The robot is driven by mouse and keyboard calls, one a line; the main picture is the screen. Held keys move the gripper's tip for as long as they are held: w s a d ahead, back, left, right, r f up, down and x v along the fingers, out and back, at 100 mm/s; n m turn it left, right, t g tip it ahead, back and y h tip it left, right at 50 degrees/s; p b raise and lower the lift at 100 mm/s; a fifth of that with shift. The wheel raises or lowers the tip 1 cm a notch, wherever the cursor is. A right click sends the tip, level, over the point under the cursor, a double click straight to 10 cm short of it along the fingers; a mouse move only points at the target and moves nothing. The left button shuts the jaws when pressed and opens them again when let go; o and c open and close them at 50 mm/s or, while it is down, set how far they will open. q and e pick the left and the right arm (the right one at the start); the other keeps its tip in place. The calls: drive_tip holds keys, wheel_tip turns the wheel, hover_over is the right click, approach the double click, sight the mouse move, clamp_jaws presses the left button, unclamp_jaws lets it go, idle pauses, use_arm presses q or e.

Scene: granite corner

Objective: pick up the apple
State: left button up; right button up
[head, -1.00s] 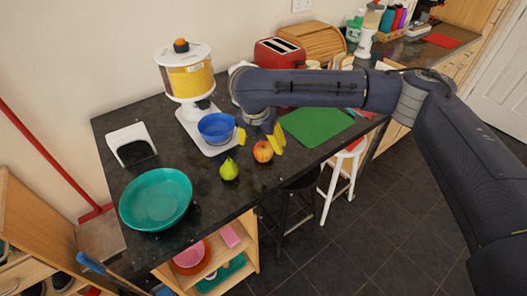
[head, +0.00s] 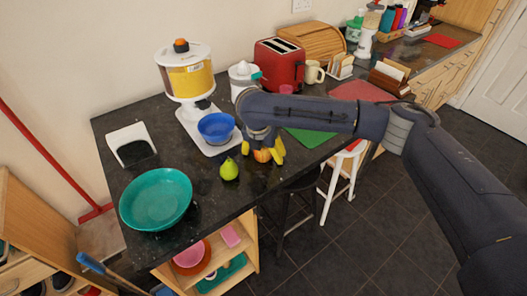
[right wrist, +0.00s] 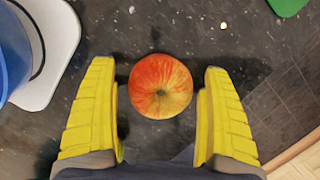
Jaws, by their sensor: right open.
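The red and yellow apple (right wrist: 160,86) sits on the dark counter between the tips of my right gripper's yellow fingers (right wrist: 160,110) in the right wrist view. The fingers are open, with a visible gap on each side of the apple. In the head view the apple (head: 262,155) is partly hidden by my right gripper (head: 263,150), which reaches down over it from above. My left gripper is not in view.
A green pear (head: 229,169) stands just left of the apple. A blue bowl (head: 216,127) sits on the dispenser's white base behind it. A teal bowl (head: 156,199) is at the left. A green mat (head: 310,137) lies to the right. The counter's front edge is close.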

drive_tip(key=c, duration=1.5)
drive_tip(key=shift+o, duration=0.2)
drive_tip(key=shift+r, duration=0.15)
